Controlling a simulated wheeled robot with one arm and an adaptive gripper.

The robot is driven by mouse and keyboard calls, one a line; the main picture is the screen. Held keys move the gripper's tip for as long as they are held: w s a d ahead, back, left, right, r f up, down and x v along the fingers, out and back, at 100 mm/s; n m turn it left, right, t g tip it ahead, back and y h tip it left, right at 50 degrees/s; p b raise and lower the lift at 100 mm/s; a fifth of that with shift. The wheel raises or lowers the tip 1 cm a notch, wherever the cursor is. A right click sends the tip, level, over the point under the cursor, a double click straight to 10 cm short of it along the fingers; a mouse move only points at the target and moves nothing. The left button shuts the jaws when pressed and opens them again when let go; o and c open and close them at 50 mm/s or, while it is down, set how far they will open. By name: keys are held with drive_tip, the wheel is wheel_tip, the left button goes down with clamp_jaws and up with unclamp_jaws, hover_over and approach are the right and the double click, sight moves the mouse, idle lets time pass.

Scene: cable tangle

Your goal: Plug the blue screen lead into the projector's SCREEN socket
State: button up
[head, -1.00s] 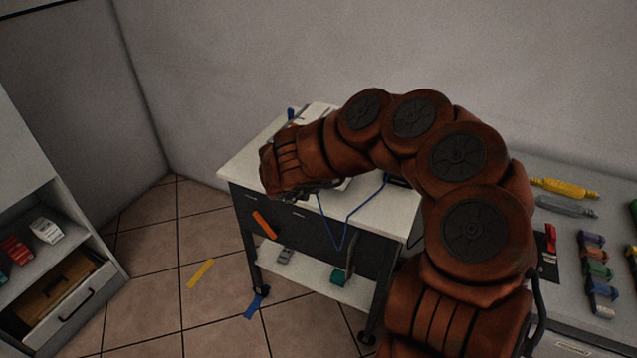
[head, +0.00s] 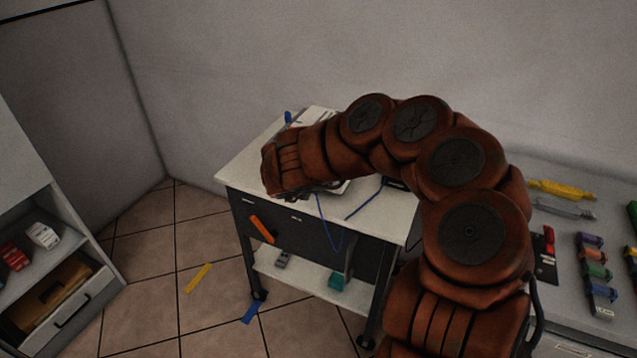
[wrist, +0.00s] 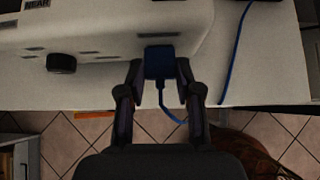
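The white projector (wrist: 110,25) fills the top of the wrist view, with small dark labels along its near edge. In the head view it is mostly hidden behind my arm. The blue screen lead's plug (wrist: 160,62) is between the fingertips of my gripper (wrist: 160,72), which appear closed against its sides. The plug meets the projector's near face, under a dark label; how deep it sits cannot be told. The lead's blue cable (wrist: 169,109) leaves the plug towards me and bends right. In the head view the cable (head: 328,230) hangs over the trolley's front edge.
The projector stands on a white-topped trolley (head: 392,220). A dark knob (wrist: 61,63) sticks out left of the plug. An orange tag (head: 262,229) hangs on the trolley's front. A workbench (head: 560,240) with coloured connectors is at right, shelves (head: 55,260) at left.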

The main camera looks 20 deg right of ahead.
drive_tip(key=o, duration=0.5)
